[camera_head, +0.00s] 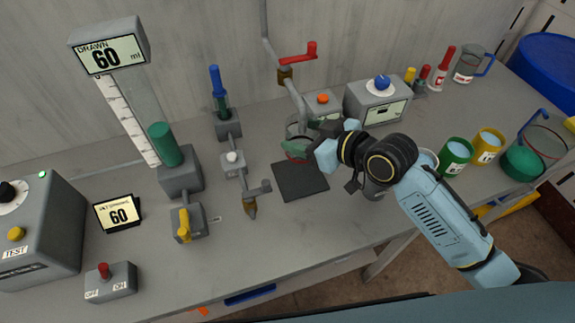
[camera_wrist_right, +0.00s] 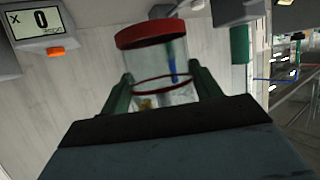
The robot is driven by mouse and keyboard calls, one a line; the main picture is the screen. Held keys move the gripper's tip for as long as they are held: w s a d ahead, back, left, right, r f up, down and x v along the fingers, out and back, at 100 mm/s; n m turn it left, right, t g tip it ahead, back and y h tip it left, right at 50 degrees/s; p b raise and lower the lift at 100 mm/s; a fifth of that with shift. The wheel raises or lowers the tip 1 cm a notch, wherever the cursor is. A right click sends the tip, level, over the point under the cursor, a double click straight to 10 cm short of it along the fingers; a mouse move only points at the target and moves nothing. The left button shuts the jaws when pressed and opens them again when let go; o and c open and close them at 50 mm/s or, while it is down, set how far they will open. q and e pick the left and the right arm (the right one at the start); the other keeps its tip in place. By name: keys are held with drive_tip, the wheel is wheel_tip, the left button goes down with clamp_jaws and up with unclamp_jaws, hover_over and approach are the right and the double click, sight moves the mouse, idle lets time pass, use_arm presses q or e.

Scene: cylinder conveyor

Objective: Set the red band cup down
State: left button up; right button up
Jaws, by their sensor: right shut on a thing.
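The red band cup (camera_head: 295,147) is a clear vessel. In the wrist view the cup (camera_wrist_right: 158,62) shows a thick red band at one end and a thin red line near my fingers. My right gripper (camera_head: 304,150) is shut on it; the fingers (camera_wrist_right: 162,90) press on both sides of its clear wall. In the head view the cup is by the far edge of a dark square pad (camera_head: 301,182), below the red-handled tap (camera_head: 298,55). My gripper partly hides it. I cannot tell whether it touches the surface. My left gripper is not in view.
A grey box with an orange button (camera_head: 322,99) stands just behind the cup; a display reading 0 (camera_wrist_right: 38,20) shows in the wrist view. Green (camera_head: 455,156) and yellow (camera_head: 487,146) cups stand right.

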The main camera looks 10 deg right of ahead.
drive_tip(key=shift+r, duration=0.1)
wheel_tip(320, 180, down, 10)
drive_tip(key=shift+r+b, duration=0.15)
drive_tip(key=shift+b, duration=0.7)
drive_tip(key=shift+f, duration=0.2)
drive_tip(key=o, duration=1.4)
